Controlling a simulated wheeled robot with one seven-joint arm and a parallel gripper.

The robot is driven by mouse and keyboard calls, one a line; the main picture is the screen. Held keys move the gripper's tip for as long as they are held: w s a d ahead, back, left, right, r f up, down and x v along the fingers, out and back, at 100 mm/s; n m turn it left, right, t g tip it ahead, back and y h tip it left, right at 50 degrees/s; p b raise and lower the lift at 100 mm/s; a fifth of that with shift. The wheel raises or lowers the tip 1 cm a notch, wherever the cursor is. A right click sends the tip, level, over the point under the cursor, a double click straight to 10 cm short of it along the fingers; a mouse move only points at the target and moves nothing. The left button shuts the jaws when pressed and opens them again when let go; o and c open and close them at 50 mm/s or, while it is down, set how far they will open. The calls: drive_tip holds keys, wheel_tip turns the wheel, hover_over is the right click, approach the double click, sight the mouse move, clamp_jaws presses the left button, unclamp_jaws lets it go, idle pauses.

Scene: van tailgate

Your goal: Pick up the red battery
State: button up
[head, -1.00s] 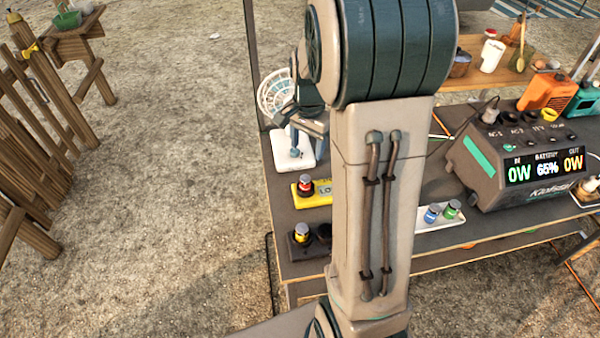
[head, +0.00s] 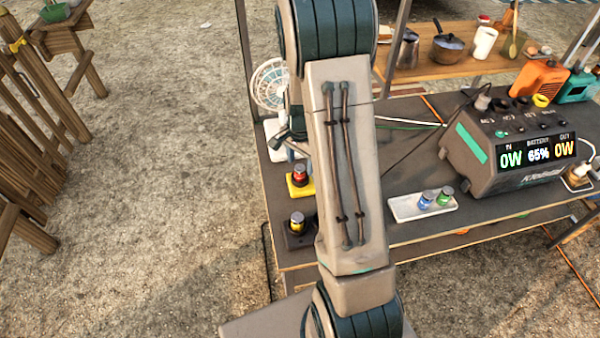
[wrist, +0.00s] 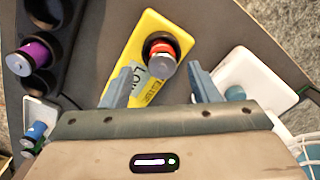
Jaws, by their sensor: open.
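The red battery (head: 299,175) stands upright in a yellow holder (head: 296,192) near the table's left edge. In the wrist view the red battery (wrist: 162,52) shows its pale end and sits in a dark round socket of the yellow holder (wrist: 146,24), which has lettering on it. My gripper (wrist: 162,74) is open. One finger is to the left of the battery over the lettered part, the other to its right, and neither visibly touches it. In the head view my arm hides part of the yellow holder and most of my gripper.
A dark holder (head: 293,241) with another battery (head: 297,222) stands nearer the front. A white tray (head: 405,207) holds a blue battery (head: 426,199) and a green one (head: 445,196). A fan (head: 269,85) on a white base stands behind the yellow holder. A power station (head: 500,155) fills the right.

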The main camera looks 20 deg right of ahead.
sight(299, 167)
drive_tip(key=shift+a+f, duration=0.2)
drive_tip(key=shift+f, duration=1.5)
drive_tip(key=c, duration=1.1)
clamp_jaws()
drive_tip(key=shift+w+r, duration=0.1)
drive_tip(key=shift+r, duration=0.05)
